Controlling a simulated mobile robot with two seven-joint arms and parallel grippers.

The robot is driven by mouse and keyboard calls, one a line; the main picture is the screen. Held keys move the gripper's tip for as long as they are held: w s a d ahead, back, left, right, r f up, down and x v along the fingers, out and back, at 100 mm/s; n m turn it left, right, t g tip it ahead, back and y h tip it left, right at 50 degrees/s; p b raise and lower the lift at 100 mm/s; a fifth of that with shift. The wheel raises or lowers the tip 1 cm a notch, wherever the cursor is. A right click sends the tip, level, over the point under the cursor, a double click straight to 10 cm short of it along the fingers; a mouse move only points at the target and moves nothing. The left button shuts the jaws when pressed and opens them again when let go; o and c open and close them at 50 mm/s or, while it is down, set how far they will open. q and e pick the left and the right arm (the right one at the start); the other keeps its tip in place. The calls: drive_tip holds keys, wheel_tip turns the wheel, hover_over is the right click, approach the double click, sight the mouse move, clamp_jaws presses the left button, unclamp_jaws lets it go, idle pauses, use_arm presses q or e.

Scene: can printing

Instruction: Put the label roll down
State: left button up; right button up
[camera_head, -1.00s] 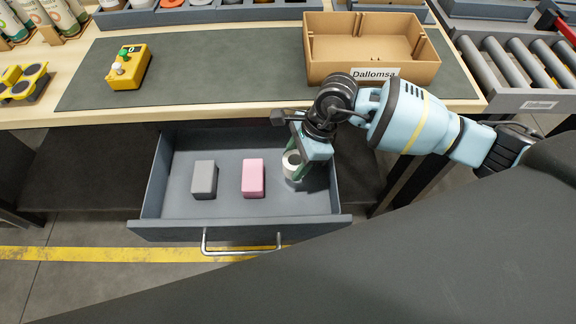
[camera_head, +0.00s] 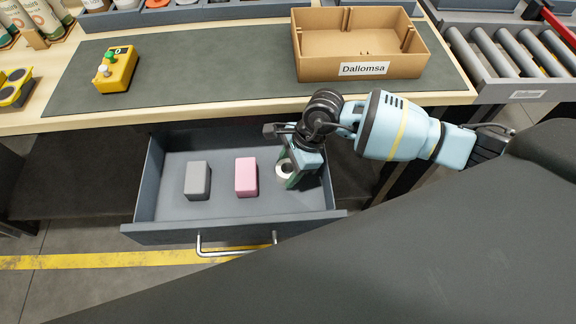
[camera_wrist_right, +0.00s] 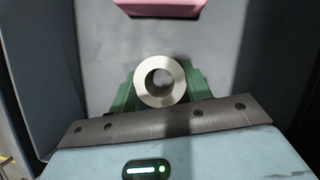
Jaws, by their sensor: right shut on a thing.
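The white label roll (camera_head: 283,169) is in the right part of the open grey drawer (camera_head: 180,234), beside the pink block. My right gripper (camera_head: 290,170) reaches down into the drawer and is shut on the roll. In the right wrist view the roll (camera_wrist_right: 143,91) stands between the green fingers (camera_wrist_right: 160,90), its round end and hole facing the camera. I cannot tell whether the roll touches the drawer floor. My left gripper is not in view.
A grey block (camera_head: 197,180) and a pink block (camera_head: 246,177) stand in the drawer left of the roll. Above is the table with a cardboard box (camera_head: 362,67) labelled Dallomsa and a yellow button box (camera_head: 116,71).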

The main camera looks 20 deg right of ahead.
drive_tip(key=o, duration=1)
drive_tip(key=v, duration=1.2)
drive_tip(key=shift+r, duration=0.15)
